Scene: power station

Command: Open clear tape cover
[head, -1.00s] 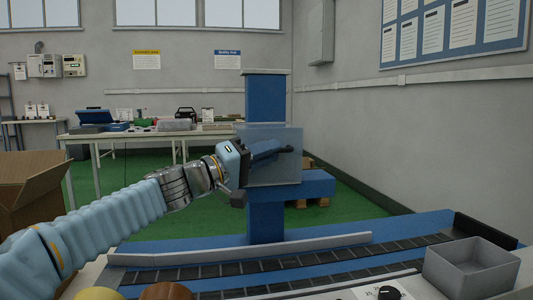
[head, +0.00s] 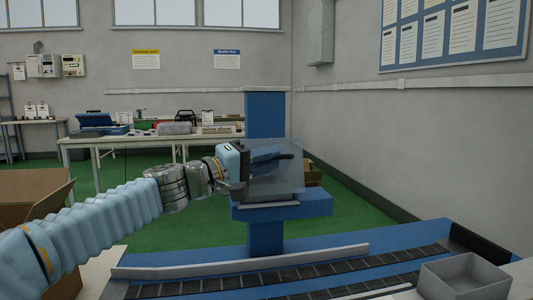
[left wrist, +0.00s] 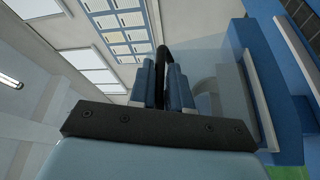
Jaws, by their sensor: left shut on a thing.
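The clear tape cover (head: 290,180) is a see-through panel in front of the blue post, above a blue ledge (head: 310,203). My left gripper (head: 275,158) reaches in from the left at the cover's upper part. In the left wrist view its two blue fingers (left wrist: 163,88) are closed around a dark curved bar (left wrist: 161,55), which looks like the cover's handle. The clear panel also shows at the right of the wrist view (left wrist: 222,75). How far the cover stands open cannot be told. My right gripper is not in view.
The blue post (head: 265,112) stands behind the cover. A conveyor with dark rollers (head: 300,278) runs across the front, with a grey bin (head: 465,281) at its right. A cardboard box (head: 35,205) is at the left. A workbench (head: 160,139) with tools stands farther back.

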